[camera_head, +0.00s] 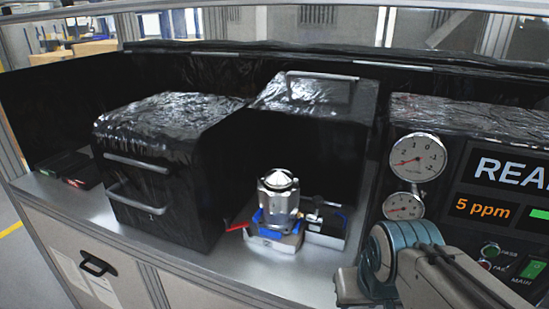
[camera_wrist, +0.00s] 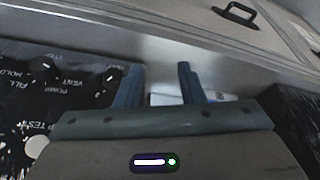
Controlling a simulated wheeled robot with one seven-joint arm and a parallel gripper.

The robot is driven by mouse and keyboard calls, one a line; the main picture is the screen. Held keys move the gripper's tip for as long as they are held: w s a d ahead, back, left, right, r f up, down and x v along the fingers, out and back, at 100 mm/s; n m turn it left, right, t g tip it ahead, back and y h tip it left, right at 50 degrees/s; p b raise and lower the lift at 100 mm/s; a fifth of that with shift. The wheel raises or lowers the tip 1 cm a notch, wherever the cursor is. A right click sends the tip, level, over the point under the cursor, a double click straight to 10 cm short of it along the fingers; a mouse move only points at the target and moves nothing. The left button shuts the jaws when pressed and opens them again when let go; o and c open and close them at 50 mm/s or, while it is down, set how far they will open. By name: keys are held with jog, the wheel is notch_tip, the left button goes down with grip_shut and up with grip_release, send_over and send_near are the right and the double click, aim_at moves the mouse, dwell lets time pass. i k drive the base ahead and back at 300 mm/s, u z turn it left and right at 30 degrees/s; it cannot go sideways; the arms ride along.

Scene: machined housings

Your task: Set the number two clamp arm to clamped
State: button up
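A machined metal housing (camera_head: 279,197) stands upright on a fixture (camera_head: 272,238) with blue parts in the open black bay. A red lever (camera_head: 238,226) sticks out at the fixture's left. A small black-and-metal clamp mechanism (camera_head: 322,212) stands to the right of the housing. I cannot read any number on these parts, so I cannot tell which is the number two clamp arm or its position. My gripper (camera_wrist: 158,80) shows in the wrist view with its two blue fingers apart and nothing seen between them. My arm is at lower right in the head view, apart from the fixture.
A black cover (camera_head: 160,170) with two handles, marked 1, stands left of the bay. A raised cover (camera_head: 320,95) is above the housing. Gauges (camera_head: 417,157) and a screen panel (camera_head: 510,180) stand at right. The metal bench front (camera_head: 285,285) is clear.

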aim_at(245, 225)
jog(key=z, duration=0.55)
jog(key=k, duration=1.3)
jog(key=u, duration=0.15)
jog(key=i, duration=0.55)
jog(key=u, duration=0.85)
jog(key=i, duration=0.85)
jog(key=z, duration=0.05)
